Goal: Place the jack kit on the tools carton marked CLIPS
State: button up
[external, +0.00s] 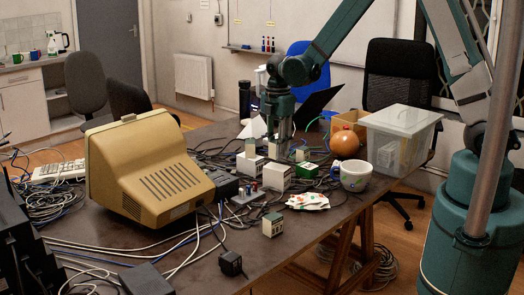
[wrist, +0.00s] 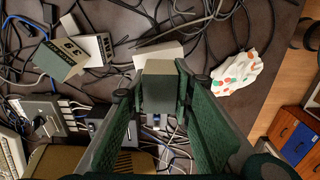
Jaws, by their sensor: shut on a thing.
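My gripper (external: 280,146) points down over the cluster of small cartons on the table. A white carton (external: 277,179) stands just in front of and below the gripper. A pale carton top (wrist: 157,51) shows just beyond the held block in the wrist view. No carton marking reads clearly as CLIPS, and I cannot tell whether the block touches a carton.
Another white carton (external: 250,169) stands left, and a green-and-white one (external: 306,171) right. A small box (external: 272,225) sits near the front edge. Cables sprawl around.

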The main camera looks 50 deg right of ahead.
jog(key=shift+f, duration=1.85)
jog(key=shift+f+b, duration=0.15)
jog(key=shift+b, duration=0.15)
jog(key=o, duration=0.9)
jog(key=shift+r, duration=0.2)
jog(key=shift+r+p, duration=0.65)
jog(key=shift+r, duration=5.3)
jog(key=shift+r, duration=0.1)
